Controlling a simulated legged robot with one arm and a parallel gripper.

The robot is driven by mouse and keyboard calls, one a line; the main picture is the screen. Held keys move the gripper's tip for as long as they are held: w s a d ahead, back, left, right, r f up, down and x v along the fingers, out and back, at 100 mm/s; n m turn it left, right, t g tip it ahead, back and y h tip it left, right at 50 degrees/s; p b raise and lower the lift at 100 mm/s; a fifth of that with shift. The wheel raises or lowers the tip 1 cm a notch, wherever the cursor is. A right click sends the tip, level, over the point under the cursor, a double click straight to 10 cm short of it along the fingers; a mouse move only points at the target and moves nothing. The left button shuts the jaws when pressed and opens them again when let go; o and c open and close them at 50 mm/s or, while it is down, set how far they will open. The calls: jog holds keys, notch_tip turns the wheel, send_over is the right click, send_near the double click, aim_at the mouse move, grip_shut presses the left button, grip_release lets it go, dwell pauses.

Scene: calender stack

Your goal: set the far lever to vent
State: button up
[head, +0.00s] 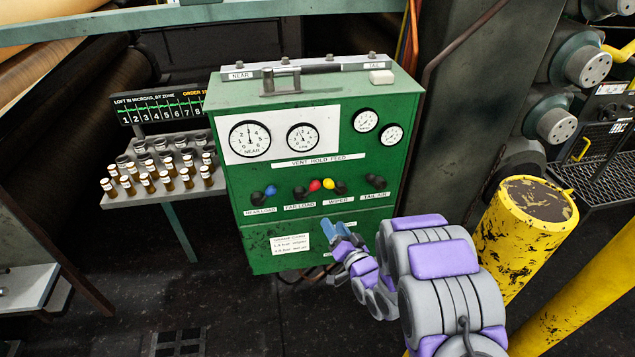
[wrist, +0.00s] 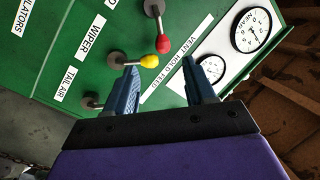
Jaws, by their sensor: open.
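The green control box (head: 250,235) faces me with a row of levers under a VENT HOLD FEED strip (head: 318,160). The far-load lever has a red knob (head: 315,185), leaning right from its base, towards the FEED side. In the wrist view the red knob (wrist: 163,44) is beyond the fingertips, between their lines. The wiper lever's yellow knob (head: 328,184) leans left, close to the red one; in the wrist view the yellow knob (wrist: 149,61) is near the left fingertip. My gripper (head: 335,228) is open and empty, below the lever row; its fingers also show in the wrist view (wrist: 168,78).
The blue-knobbed near-load lever (head: 271,190) is left and the black tail-air lever (head: 377,181) right. Gauges (head: 250,138) sit above. A sample shelf (head: 150,190) stands left; a yellow post (head: 525,230) stands right of my arm.

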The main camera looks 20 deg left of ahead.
aim_at(309, 191)
jog(key=shift+b+x, duration=1.75)
jog(key=shift+x, duration=6.85)
jog(key=shift+a+f, duration=0.3)
jog(key=shift+a, duration=0.05)
jog(key=shift+d+r, duration=0.1)
jog(key=shift+d, duration=0.05)
grip_shut()
